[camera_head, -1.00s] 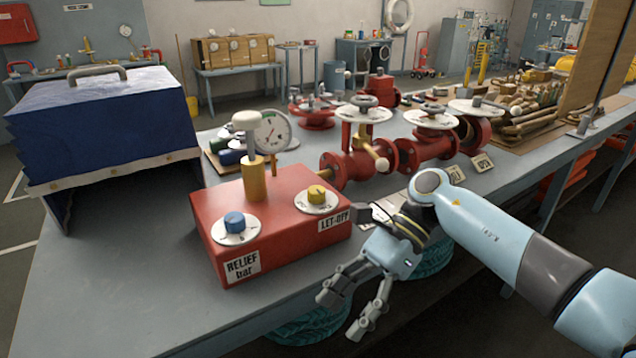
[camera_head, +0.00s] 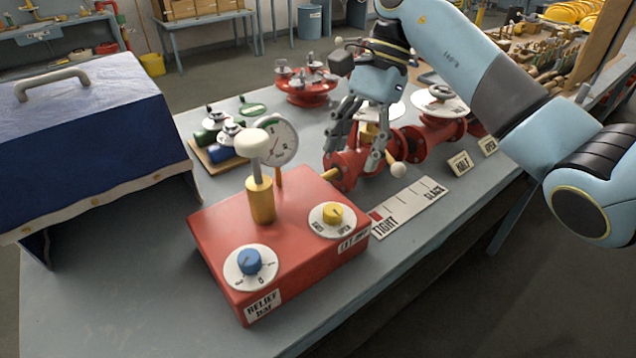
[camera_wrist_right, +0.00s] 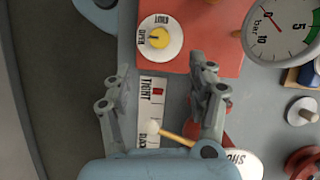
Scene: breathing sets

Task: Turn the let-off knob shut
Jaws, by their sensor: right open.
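The let-off knob (camera_head: 332,213) is a small yellow knob on a white round dial, on top of a red box (camera_head: 291,230) with a LET-OFF label. The dial has SHUT and OPEN lettering; I cannot tell exactly where the knob points. The knob also shows in the right wrist view (camera_wrist_right: 159,38), beyond the fingertips. My right gripper (camera_head: 354,158) points down behind the box, above the red valve, apart from the knob. In the right wrist view its fingers (camera_wrist_right: 160,72) are spread with nothing held. My left gripper is not in view.
A blue relief knob (camera_head: 249,261), a pale-topped yellow post (camera_head: 262,200) and a gauge (camera_head: 276,142) stand close by on the box. A TIGHT–SLACK strip (camera_head: 412,206) lies beside it. A blue cover (camera_head: 90,150) stands at left. The front left bench is clear.

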